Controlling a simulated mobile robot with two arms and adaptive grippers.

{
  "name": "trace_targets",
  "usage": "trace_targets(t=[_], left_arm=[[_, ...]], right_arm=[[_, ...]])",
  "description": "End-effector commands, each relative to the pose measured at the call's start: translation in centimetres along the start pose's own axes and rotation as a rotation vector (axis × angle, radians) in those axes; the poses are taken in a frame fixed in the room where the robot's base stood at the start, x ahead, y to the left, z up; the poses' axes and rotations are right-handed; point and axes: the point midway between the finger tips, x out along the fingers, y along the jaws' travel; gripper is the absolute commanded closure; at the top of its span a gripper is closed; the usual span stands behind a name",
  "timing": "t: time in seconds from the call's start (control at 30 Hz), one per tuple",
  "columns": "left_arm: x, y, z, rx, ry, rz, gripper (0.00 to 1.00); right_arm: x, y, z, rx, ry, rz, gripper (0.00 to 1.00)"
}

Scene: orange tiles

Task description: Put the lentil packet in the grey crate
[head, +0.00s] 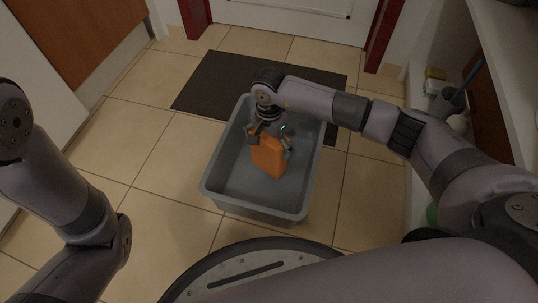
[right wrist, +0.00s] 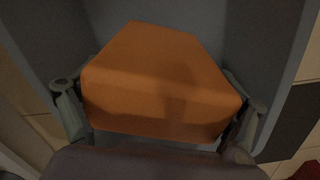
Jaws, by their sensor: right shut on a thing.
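The lentil packet (head: 267,157) is an orange block, held upright over the grey crate (head: 232,187). My right gripper (head: 270,140) is shut on its upper part, with a finger on either side. The packet is within the crate's outline in the head view; whether its bottom touches the crate floor I cannot tell. In the right wrist view the packet (right wrist: 160,85) fills the middle between the fingers, with the grey crate (right wrist: 248,35) behind it. My left arm shows at the left of the head view, but its gripper is out of view.
The crate stands on the tiled floor (head: 145,180), partly over a dark mat (head: 205,83). A white door (head: 290,18) is at the back. Tiles left of the crate are clear.

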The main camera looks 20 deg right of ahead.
Motion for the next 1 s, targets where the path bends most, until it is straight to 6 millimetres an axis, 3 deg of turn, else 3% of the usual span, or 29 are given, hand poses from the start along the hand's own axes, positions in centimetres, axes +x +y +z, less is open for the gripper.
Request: trace_targets(t=[0.3, 0.7, 0.73, 0.87, 1.0], left_arm=[[-2.6, 0.5, -0.9, 0.000, 0.000, 0.000, 0.70], [-2.7, 0.6, -0.9, -0.001, 0.000, 0.001, 0.70], [-2.7, 0.6, -0.9, -0.001, 0.000, 0.001, 0.70], [-2.6, 0.6, -0.9, -0.001, 0.000, 0.001, 0.70], [-2.6, 0.6, -0.9, -0.001, -0.001, 0.001, 0.70]], right_arm=[[4.1, -0.1, 0.1, 0.000, -0.001, -0.002, 0.57], [4.5, -0.1, 0.0, 0.000, 0.000, -0.002, 0.57], [4.5, 0.0, 0.0, 0.000, 0.000, 0.000, 0.08], [4.5, 0.0, 0.0, 0.000, 0.000, 0.001, 0.00], [4.5, 0.0, 0.0, 0.000, 0.000, 0.001, 0.00]])
